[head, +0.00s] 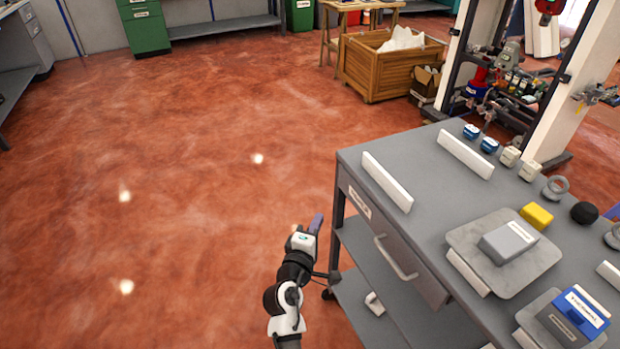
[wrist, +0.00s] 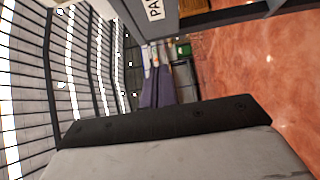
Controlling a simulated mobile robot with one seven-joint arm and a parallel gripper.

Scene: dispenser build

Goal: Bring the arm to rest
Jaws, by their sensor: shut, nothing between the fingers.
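My arm (head: 290,290) rises from the bottom middle of the head view, left of the grey workbench (head: 425,155). My gripper (head: 317,222) is at the arm's upper end, beside the bench's left front corner and over open floor. Its dark purple fingers are closed together with nothing held; they also show in the wrist view (wrist: 157,88), past the dark edge of the wrist housing. I cannot tell the exact gap between gripper and bench.
On the bench are two white strips (head: 387,182), a grey plate (head: 505,250) bearing a grey box, a yellow block (head: 536,215) and a black ball (head: 584,212). A drawer handle (head: 396,258) sticks out towards my arm. The red floor to the left is clear.

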